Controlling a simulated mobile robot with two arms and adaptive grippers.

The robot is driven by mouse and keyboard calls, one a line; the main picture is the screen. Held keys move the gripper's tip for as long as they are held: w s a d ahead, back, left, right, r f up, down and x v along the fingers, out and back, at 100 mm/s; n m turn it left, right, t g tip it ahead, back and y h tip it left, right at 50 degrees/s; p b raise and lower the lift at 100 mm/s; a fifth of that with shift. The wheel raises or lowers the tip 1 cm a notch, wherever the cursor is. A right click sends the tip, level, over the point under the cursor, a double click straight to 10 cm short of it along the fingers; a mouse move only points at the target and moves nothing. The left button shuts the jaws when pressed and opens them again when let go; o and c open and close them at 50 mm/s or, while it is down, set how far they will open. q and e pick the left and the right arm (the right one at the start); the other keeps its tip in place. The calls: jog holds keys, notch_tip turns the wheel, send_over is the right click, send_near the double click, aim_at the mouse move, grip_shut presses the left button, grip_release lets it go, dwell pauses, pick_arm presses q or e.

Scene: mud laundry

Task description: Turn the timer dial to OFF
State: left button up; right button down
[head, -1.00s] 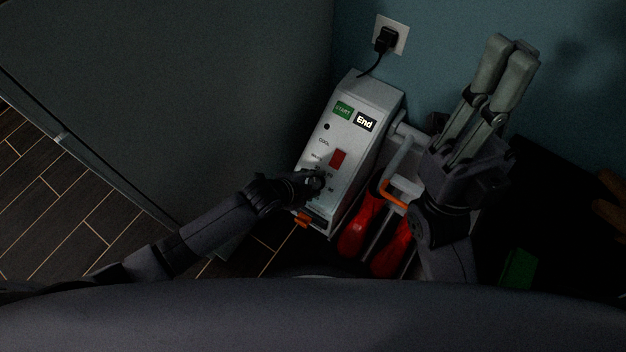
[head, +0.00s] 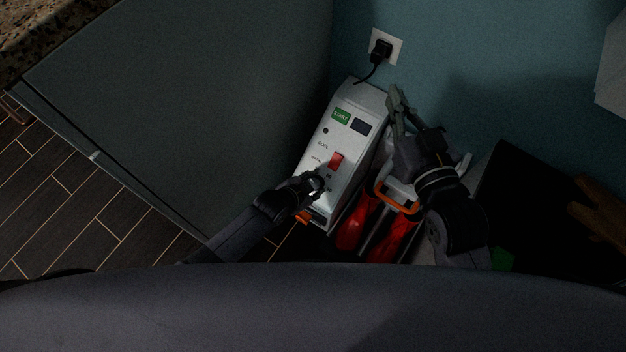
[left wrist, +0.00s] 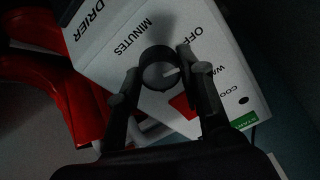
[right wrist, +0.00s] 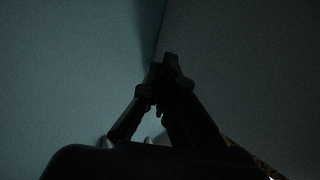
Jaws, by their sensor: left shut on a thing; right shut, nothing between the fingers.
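The drier's white control box (head: 345,135) stands by the wall in the head view. Its round grey timer dial (left wrist: 158,70) shows in the left wrist view, with a pale pointer mark toward the right of that picture. The word OFF (left wrist: 180,33) is printed near it; I cannot tell exactly where the pointer lines up. My left gripper (head: 314,183) is shut on the dial, one finger on each side. My right gripper (head: 397,98) is shut and empty, right of the box near the wall; its fingers also show in the right wrist view (right wrist: 166,72).
A red switch (head: 336,161), a green START label (head: 341,116) and a dark display (head: 361,126) are on the box. Red boots (head: 393,240) hang beside it. A plug (head: 381,50) sits in the wall socket. A large grey panel (head: 190,110) stands left.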

pick_arm(q)
jog(key=n+p, duration=0.1)
jog(key=n, duration=0.2)
jog(key=shift+s+p, duration=0.1)
jog(key=shift+p, duration=0.3)
jog(key=shift+n, duration=0.4)
pick_arm(e)
jog(key=s+d+f+g+h, duration=0.2)
jog(key=s+f+g, duration=0.3)
jog(key=f, duration=0.4)
jog(key=shift+s+d+f+g, duration=0.15)
jog(key=shift+d+f+g, duration=0.3)
jog(key=shift+g, duration=0.35)
pick_arm(q)
jog(key=o, duration=1.2)
jog(key=shift+y, duration=0.3)
jog(key=shift+c, duration=0.2)
jog(key=v, duration=1.2)
jog(key=shift+f, duration=0.15)
